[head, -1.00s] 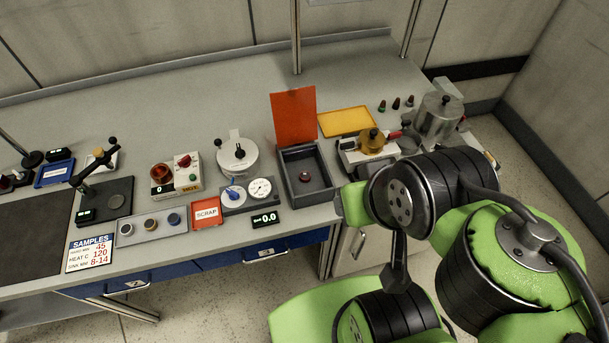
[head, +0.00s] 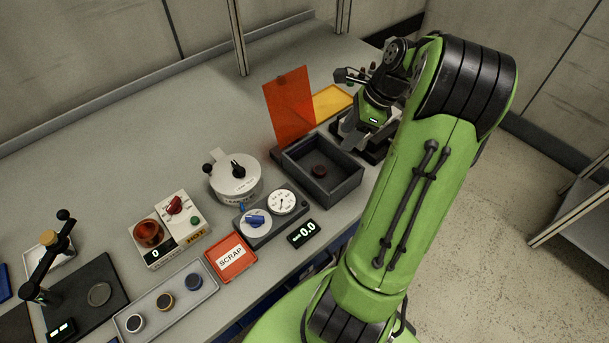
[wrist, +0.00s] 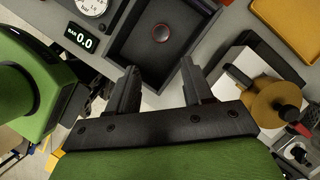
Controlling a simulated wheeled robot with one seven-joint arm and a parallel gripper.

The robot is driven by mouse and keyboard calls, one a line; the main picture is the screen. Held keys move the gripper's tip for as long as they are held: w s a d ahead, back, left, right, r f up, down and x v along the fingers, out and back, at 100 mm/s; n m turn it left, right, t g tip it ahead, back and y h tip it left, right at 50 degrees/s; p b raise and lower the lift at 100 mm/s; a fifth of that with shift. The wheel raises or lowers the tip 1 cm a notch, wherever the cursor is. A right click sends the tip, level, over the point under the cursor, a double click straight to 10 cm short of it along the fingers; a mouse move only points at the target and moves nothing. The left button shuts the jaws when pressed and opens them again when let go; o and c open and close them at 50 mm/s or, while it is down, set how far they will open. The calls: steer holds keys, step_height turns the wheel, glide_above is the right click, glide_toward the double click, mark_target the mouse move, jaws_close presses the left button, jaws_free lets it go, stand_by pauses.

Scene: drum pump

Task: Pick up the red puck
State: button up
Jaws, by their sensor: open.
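The dark red puck (head: 319,171) lies on the floor of an open dark grey box (head: 330,192) with an orange-red lid raised at its back. In the wrist view the puck (wrist: 161,32) shows ahead of the fingers, in the same box (wrist: 123,43). My gripper (wrist: 158,82) is open and empty, its two fingers apart near the front side of the box. In the head view my gripper (head: 350,128) is beside the box's right side, partly hidden by my arm. The puck is clear of the fingers.
The raised lid (head: 290,108) stands behind the box. A yellow tray (head: 332,101) is at the back right. A brass-coloured knob (wrist: 273,103) stands right of my gripper. A gauge unit (head: 270,214) and display (head: 303,233) are left of the box.

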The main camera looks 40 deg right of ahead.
mark_target(320, 169)
steer(key=b+x, duration=0.6)
steer(key=x, duration=0.8)
steer(key=shift+w+f, duration=0.15)
steer(key=shift+f, duration=0.15)
steer(key=shift+r, duration=0.1)
steer(key=c, duration=0.8)
